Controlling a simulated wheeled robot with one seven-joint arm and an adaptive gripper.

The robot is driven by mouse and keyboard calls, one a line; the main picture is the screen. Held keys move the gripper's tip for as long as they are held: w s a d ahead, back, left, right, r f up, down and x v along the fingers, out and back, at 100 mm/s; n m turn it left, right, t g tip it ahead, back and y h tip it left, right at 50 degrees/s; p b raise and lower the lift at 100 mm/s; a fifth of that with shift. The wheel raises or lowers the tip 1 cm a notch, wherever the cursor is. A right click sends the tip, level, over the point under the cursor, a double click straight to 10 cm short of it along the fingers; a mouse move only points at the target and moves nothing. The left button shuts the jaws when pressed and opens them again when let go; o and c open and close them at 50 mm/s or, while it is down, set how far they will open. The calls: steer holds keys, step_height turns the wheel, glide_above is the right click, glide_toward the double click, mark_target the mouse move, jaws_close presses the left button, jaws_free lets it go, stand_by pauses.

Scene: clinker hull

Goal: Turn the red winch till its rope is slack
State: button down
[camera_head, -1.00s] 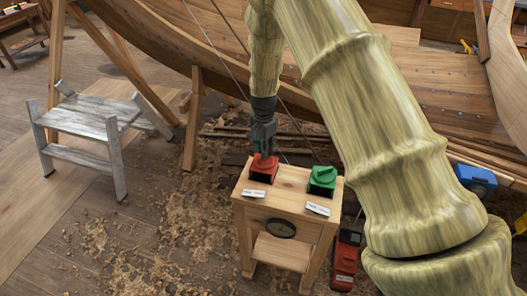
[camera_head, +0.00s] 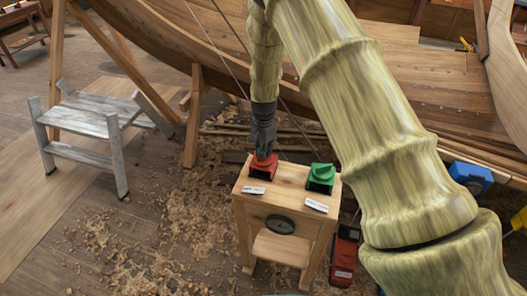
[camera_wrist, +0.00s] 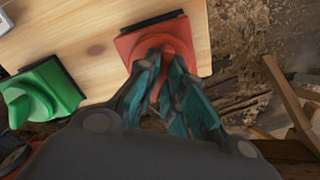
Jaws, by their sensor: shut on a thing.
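The red winch (camera_head: 262,171) sits on the left of a small wooden stand (camera_head: 290,190). It also shows in the wrist view (camera_wrist: 185,33), where its raised handle is between the fingers. My gripper (camera_head: 263,155) points down from above and is shut on the red winch; in the wrist view its teal fingers (camera_wrist: 168,88) close around the handle. Thin ropes (camera_head: 215,45) run up past the hull from near the stand. I cannot tell which rope belongs to the red winch or how taut it is.
A green winch (camera_head: 320,177) sits beside the red one, also in the wrist view (camera_wrist: 42,92). White labels (camera_head: 253,190) and a dark round dial (camera_head: 280,225) are on the stand. A red toolbox (camera_head: 344,256) stands right. A grey step stool (camera_head: 90,125) stands left.

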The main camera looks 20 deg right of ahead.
steer(key=shift+n, duration=0.4)
steer(key=n+b, duration=0.1)
steer(key=n, duration=0.1)
steer(key=shift+n, duration=0.3)
steer(key=shift+n+b, duration=0.75)
steer(key=shift+n, duration=1.25)
steer(key=c, duration=1.5)
jaws_free()
step_height(320, 180, up, 12)
